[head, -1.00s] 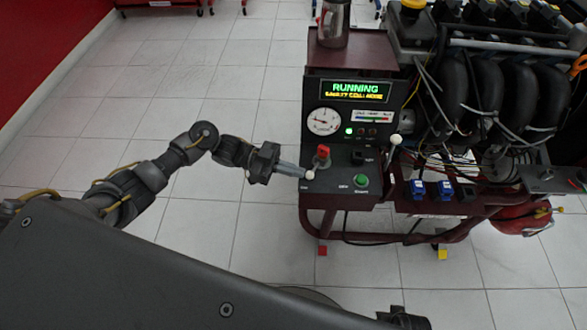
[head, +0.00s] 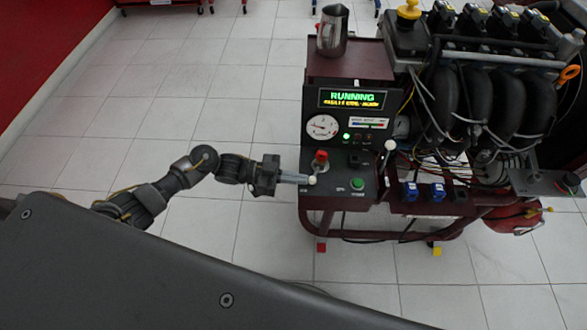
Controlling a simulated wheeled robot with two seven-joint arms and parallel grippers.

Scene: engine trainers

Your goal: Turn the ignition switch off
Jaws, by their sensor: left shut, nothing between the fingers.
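The engine trainer's control panel (head: 333,186) stands right of centre. Its display (head: 352,98) reads RUNNING in green. A red-topped switch (head: 321,157), which looks like the ignition switch, stands up from the left part of the panel. A green button (head: 357,184) is at its front. My left gripper (head: 307,179) is shut and empty, its fingertips at the panel's left edge, just below and left of the red switch. A small pale knob (head: 312,181) shows at the fingertips; I cannot tell whether they touch it. My right gripper is not in view.
A steel jug (head: 333,31) stands on top of the console. The engine (head: 480,95) with hoses and wires fills the right side. A white-knobbed lever (head: 390,146) rises right of the panel. The tiled floor (head: 215,110) left of the trainer is clear.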

